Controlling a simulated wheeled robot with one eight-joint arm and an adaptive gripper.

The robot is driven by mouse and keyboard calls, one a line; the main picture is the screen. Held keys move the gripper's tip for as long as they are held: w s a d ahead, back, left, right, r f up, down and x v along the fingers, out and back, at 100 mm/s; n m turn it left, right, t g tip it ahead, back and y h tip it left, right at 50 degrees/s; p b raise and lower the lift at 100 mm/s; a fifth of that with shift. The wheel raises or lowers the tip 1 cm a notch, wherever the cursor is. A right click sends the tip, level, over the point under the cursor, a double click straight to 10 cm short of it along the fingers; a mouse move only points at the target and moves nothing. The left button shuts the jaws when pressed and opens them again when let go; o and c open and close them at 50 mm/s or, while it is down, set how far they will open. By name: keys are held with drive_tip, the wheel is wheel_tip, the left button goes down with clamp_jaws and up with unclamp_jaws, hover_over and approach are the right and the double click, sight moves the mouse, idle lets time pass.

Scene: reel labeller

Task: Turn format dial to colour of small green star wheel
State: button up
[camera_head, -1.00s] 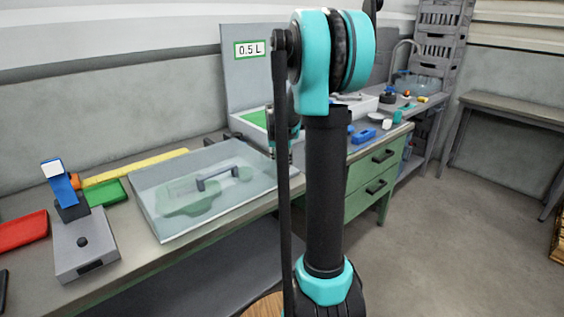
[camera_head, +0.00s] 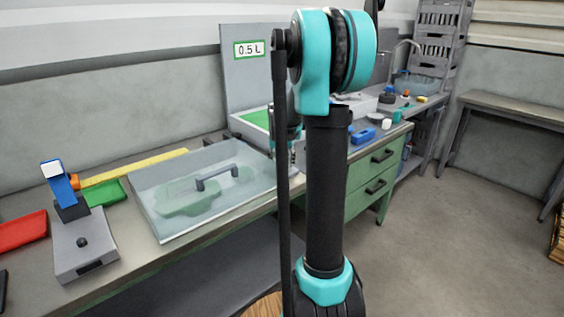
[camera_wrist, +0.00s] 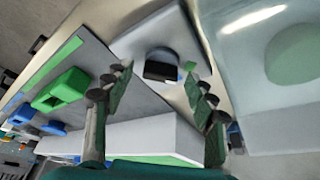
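My gripper (camera_wrist: 158,98) is open and empty in the wrist view, with its two fingers apart. Beyond the fingertips, between them in the picture, is a pale grey housing (camera_wrist: 147,40) with a black block-like knob (camera_wrist: 161,69), which looks like the format dial. Small blue and green marks show beside the knob; its setting cannot be told. In the head view, green star-wheel shapes (camera_head: 190,201) lie under a clear cover (camera_head: 155,213) with a dark handle (camera_head: 217,177). The cover also shows in the wrist view (camera_wrist: 235,65). My arm hides most of the gripper and the knob in the head view.
A blue lever unit on a grey base (camera_head: 90,256), a red tray (camera_head: 22,232) and a yellow bar (camera_head: 135,167) are at left. Loose blue, white and green items lie at right.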

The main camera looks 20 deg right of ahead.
drive_tip(key=shift+r, duration=0.1)
drive_tip(key=v, duration=1.1)
drive_tip(key=shift+s+r, duration=0.2)
drive_tip(key=shift+r, duration=0.2)
